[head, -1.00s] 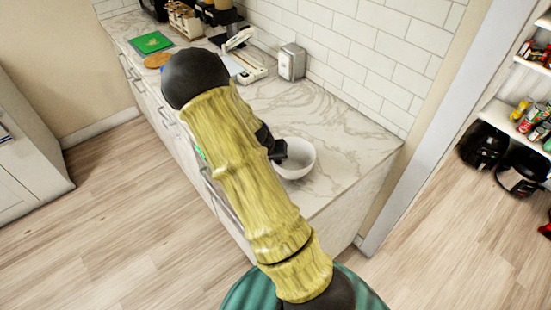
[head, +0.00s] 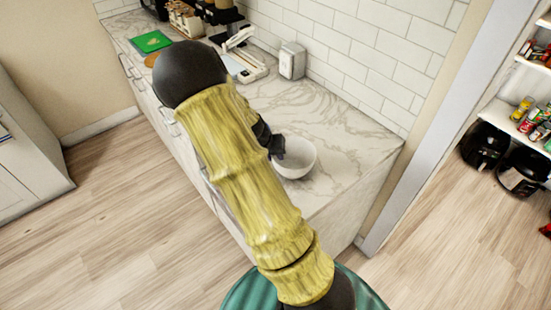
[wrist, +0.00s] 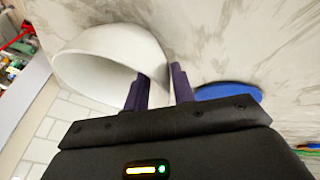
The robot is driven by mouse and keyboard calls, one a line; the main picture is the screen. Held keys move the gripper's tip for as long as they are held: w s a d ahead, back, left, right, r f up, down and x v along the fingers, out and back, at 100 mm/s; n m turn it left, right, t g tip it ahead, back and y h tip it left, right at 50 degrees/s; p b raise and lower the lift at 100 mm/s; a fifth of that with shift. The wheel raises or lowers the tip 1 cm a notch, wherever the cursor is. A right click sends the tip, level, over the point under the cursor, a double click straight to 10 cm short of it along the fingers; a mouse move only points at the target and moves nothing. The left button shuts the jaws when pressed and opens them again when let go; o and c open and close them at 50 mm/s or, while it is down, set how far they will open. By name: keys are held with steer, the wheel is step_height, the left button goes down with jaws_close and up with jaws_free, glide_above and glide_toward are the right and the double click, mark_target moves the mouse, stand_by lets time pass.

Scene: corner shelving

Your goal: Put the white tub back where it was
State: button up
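The white tub (head: 298,160) is a round, bowl-like vessel near the right end of the marble counter (head: 345,150). My gripper (head: 277,146) is at its left rim, partly hidden by my arm. In the wrist view the tub (wrist: 100,55) fills the upper left. My gripper's dark fingers (wrist: 160,88) stand on either side of its wall, one inside and one outside. White wall fills the narrow gap between them, so the gripper looks shut on the wall. In the head view the tub appears upright at counter level; its base is partly hidden.
A blue disc (wrist: 230,93) lies on the counter beside the tub. A metal dispenser (head: 291,60), a white device (head: 245,66) and a green board (head: 152,41) stand farther back. A tiled wall (head: 350,45) bounds the counter. Shelves (head: 525,120) are at the right.

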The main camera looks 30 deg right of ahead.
steer(key=v, duration=0.9)
steer(key=shift+r+b, duration=0.15)
steer(key=shift+b, duration=0.25)
steer(key=s+a+r+n+y, duration=0.1)
steer(key=s+a+n+y, duration=0.1)
steer(key=s+a, duration=0.4)
steer(key=s+a+r+n+t+y, duration=0.1)
steer(key=s+a+n+y, duration=0.2)
steer(key=s+a, duration=0.4)
steer(key=shift+s+r+n, duration=0.25)
steer(key=shift+s+n, duration=0.1)
steer(key=shift+n, duration=0.55)
steer(key=shift+a, duration=0.15)
